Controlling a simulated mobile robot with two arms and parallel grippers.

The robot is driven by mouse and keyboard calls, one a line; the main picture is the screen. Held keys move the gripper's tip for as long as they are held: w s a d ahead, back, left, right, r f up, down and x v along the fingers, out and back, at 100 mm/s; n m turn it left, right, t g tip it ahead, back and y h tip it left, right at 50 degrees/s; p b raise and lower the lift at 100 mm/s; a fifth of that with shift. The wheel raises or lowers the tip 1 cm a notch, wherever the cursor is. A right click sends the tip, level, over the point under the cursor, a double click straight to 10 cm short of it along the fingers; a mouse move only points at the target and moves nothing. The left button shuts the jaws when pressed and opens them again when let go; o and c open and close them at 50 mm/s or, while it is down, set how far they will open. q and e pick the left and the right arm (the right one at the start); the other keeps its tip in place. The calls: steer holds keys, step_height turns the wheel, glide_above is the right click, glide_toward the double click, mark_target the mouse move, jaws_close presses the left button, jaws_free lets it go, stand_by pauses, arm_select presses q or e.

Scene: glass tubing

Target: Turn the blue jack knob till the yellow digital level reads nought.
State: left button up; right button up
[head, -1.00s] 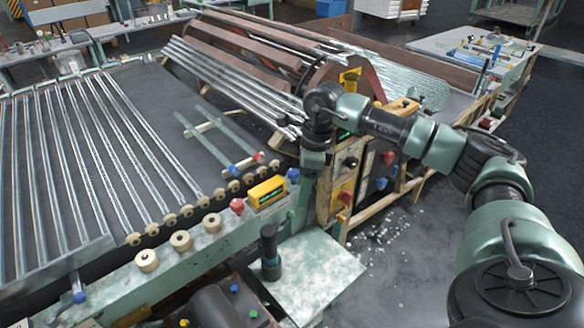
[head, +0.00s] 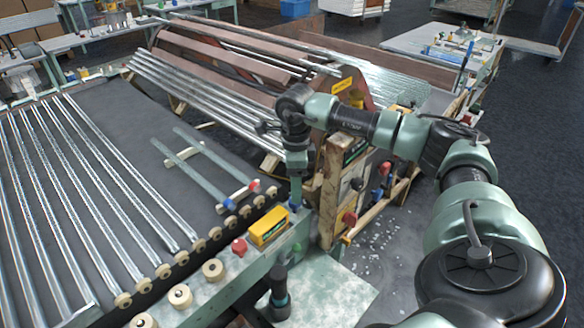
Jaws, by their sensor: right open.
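The yellow digital level (head: 268,226) lies on the pale green rail at the front of the table. Its dark display is too small to read. The blue jack knob (head: 294,207) is just right of the level, near the rail's end, and is partly covered by my right gripper. My right gripper (head: 296,193) points down from the wrist, directly over the knob. It is open; whether its fingers are around the knob or just above it, I cannot tell.
A red knob (head: 239,247) stands just left of the level, and several cream rollers (head: 213,269) line the rail. Glass tubes (head: 100,180) lie on the dark table at left. A wooden frame with coloured knobs (head: 345,190) stands close to the right of my gripper.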

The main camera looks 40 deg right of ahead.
mark_target(295, 206)
step_height(295, 206, down, 4)
steer(key=shift+s+r+p, duration=0.1)
steer(key=shift+p, duration=0.35)
steer(key=shift+f, duration=0.4)
steer(key=shift+w+f, duration=0.15)
steer(key=shift+w, duration=0.05)
steer(key=shift+s, duration=0.1)
jaws_close()
arm_select(q)
steer(key=shift+s+r, duration=0.1)
steer(key=shift+r, duration=0.55)
steer(key=shift+f, duration=0.1)
steer(key=shift+s, duration=0.1)
arm_select(e)
steer(key=shift+m, duration=0.4)
